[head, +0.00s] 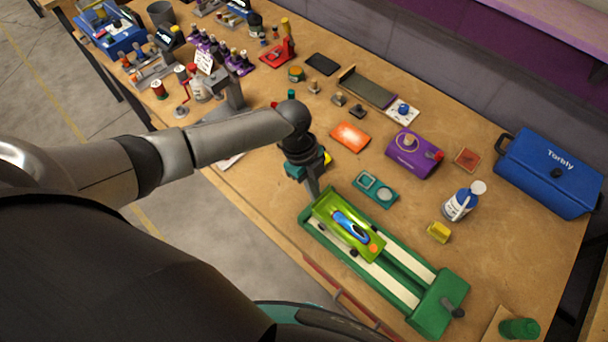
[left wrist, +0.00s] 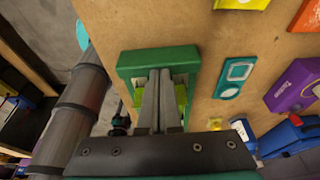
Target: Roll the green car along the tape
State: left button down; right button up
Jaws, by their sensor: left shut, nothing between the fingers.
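The green car (head: 345,222), lime with a blue middle and an orange spot, sits on a green track (head: 435,312) with pale lengthwise strips (head: 395,287). It is toward the track's upper-left end. My left gripper (head: 314,192) is shut and empty, pointing down at the car's upper-left end. In the left wrist view the closed fingers (left wrist: 160,76) cover most of the car, whose lime edges (left wrist: 181,97) show beside them. The track's green end block (left wrist: 145,58) lies beyond the fingertips. I cannot tell whether the fingers touch the car. My right gripper is not in view.
A dark knob (head: 457,312) is on the track's lower-right end. The bench's front edge runs close to the track.

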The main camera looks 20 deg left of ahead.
aim_at(357, 227)
pick_arm(q)
jog(key=shift+s+d, duration=0.1)
jog(key=shift+d, duration=0.3)
jog(key=s+d, duration=0.1)
jog(key=d, duration=0.2)
jog(key=s+d+p, duration=0.1)
jog(key=d, duration=0.3)
jog(key=s+d+p, duration=0.1)
jog(key=s+d, duration=0.1)
jog(key=d, duration=0.2)
jog(key=shift+a+p, duration=0.15)
jog(key=shift+p, duration=0.15)
